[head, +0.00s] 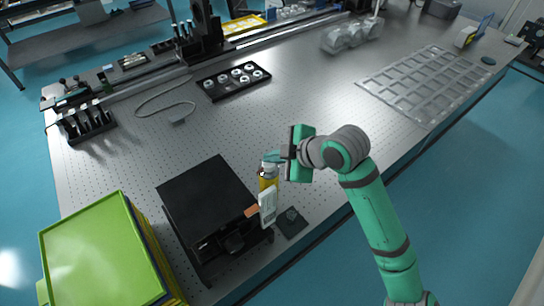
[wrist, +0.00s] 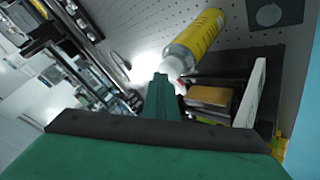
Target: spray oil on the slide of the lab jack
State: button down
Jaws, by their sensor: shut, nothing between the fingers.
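The black lab jack (head: 205,192) stands near the front edge of the table, its flat top showing and a dark knob (head: 234,243) at its front. Its slide is mostly hidden under the top plate. A yellow spray can (head: 268,180) with a pale top stands just right of the jack. It also shows in the wrist view (wrist: 200,36), its top end close to my fingers. My gripper (head: 273,158) is at the can's top in the head view, shut and empty; its green fingers are together in the wrist view (wrist: 162,98). Contact with the can is unclear.
A white upright box (head: 268,208) stands in front of the can, and a dark pad (head: 291,222) lies right of it. A lime-green-topped stack (head: 98,255) is left of the jack. A black tray of rings (head: 233,80) lies farther back. The table's middle is clear.

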aim_at(272, 165)
jog(key=shift+f, duration=0.55)
dwell(0.4)
jog(key=shift+r, duration=3.45)
